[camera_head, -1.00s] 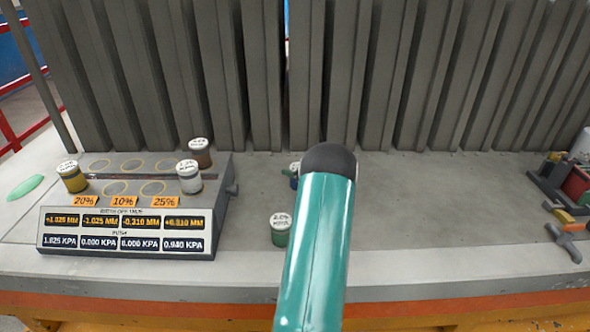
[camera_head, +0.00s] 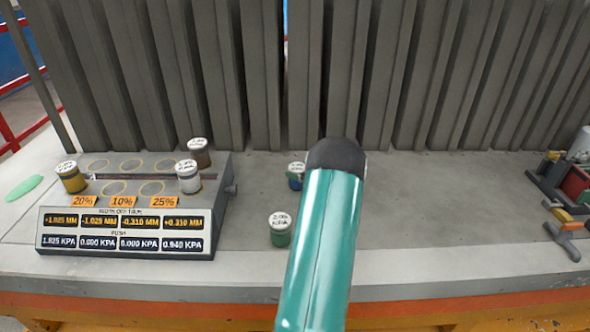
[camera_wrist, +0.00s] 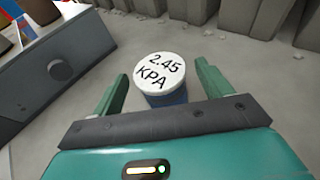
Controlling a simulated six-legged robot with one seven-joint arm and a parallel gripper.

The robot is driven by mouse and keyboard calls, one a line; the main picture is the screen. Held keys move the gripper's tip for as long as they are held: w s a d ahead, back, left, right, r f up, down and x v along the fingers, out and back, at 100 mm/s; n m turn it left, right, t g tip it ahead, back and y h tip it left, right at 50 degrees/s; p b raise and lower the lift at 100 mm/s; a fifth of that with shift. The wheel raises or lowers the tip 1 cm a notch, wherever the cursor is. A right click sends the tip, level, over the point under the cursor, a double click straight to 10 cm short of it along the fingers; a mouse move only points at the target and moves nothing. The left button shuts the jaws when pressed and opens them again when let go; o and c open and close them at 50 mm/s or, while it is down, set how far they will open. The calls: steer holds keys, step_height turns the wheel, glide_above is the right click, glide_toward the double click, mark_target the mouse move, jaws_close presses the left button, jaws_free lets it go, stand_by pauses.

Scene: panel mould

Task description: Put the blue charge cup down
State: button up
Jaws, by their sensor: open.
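The blue charge cup (camera_head: 295,178) stands upright on the grey bench top, partly hidden behind my arm in the head view. In the wrist view the blue cup (camera_wrist: 161,80) shows its white lid marked 2.45 KPA. My gripper (camera_wrist: 160,85) is open, with one green finger on each side of the cup and gaps visible between fingers and cup. The fingers are hidden behind my arm in the head view.
A green cup (camera_head: 280,232) stands in front of the blue one. The console (camera_head: 126,232) at left holds yellow, white and brown cups. A tool rack (camera_head: 565,185) sits at far right. Grey ribbed panels (camera_head: 400,80) stand behind.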

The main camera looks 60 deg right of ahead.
steer(key=v, duration=0.8)
steer(key=shift+s, duration=0.1)
steer(key=w+a+r+n+g+y, duration=0.1)
steer(key=w+a+r+n+y, duration=0.3)
steer(key=w+a, duration=0.45)
steer(key=w+a+r+n+y, duration=0.2)
steer(key=w+a+r+n, duration=0.3)
steer(key=w+a, duration=0.3)
steer(key=w+a+r+n+g+y, duration=0.15)
steer(key=a+n, duration=0.25)
steer(key=a, duration=0.6)
steer(key=w+a+r+n+g+y, duration=0.1)
steer(key=a+r+n+g, duration=0.2)
steer(key=a, duration=0.6)
steer(key=s+a+r+n+g, duration=0.1)
steer(key=s+a+r+n, duration=0.1)
steer(key=a+n, duration=0.55)
steer(key=s+a+r+n+g, duration=0.2)
steer(key=a+n, duration=0.2)
steer(key=a, duration=0.7)
steer(key=s+a+n+h, duration=0.4)
steer(key=s+a+n, duration=0.6)
steer(key=s+n, duration=0.1)
steer(key=shift+s+a+r+n, duration=0.15)
steer(key=shift+s+a+n, duration=0.15)
steer(key=shift+n, duration=0.25)
